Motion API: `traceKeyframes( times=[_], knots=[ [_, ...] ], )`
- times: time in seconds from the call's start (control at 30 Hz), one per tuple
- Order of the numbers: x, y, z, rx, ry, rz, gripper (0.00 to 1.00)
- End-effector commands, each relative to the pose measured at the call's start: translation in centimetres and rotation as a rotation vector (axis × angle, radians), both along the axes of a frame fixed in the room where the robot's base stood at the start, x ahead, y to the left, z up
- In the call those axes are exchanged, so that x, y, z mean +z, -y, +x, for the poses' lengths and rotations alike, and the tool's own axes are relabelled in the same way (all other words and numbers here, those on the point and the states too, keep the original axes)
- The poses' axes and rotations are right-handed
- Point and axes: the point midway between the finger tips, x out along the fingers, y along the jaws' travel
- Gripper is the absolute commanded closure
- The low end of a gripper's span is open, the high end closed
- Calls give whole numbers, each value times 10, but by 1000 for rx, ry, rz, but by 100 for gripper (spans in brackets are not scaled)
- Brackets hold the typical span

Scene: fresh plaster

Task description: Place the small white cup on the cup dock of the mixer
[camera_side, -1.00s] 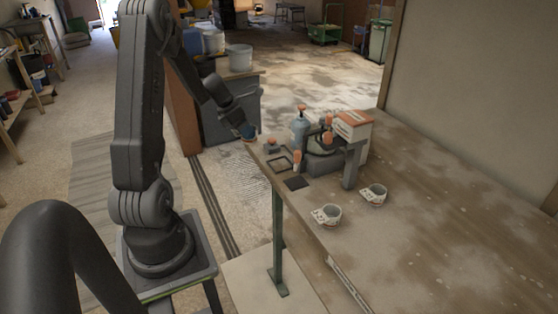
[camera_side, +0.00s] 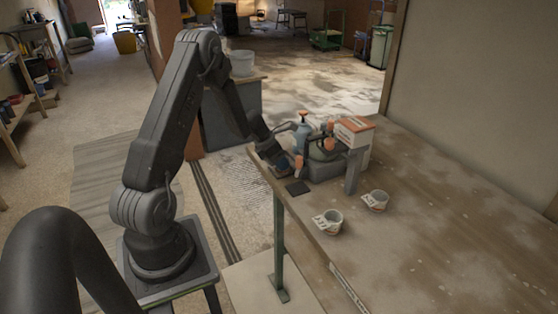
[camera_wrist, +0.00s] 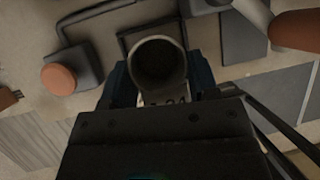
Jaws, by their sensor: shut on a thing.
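My gripper (camera_side: 284,163) is low at the near left corner of the bench, beside the mixer (camera_side: 353,133). In the wrist view my gripper (camera_wrist: 160,80) has its blue fingers shut on a small cup (camera_wrist: 159,60), with the dark open mouth facing the camera. In the side view this cup is hidden or too small to tell. A dark square frame (camera_wrist: 125,38), which looks like the cup dock, lies behind the cup and overlaps it in the wrist view. I cannot tell whether the cup touches it.
A dark square pad (camera_side: 297,187) lies near the gripper. A spray bottle (camera_side: 303,138) stands behind. An orange knob (camera_wrist: 58,79) and orange-ended handle (camera_wrist: 298,30) flank the cup. The bench's right side is clear.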

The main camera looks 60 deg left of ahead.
Motion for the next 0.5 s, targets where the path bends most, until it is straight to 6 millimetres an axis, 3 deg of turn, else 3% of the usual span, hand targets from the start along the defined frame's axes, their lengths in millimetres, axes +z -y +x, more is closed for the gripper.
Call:
traceKeyframes(
  times=[0.3, 0.33, 0.5],
  knots=[
    [-2, 0, 0, 0, 0, 0, 71],
    [-3, 0, 0, -1, 0, 0, 44],
    [-2, 0, 0, -1, 1, 0, 28]
  ],
)
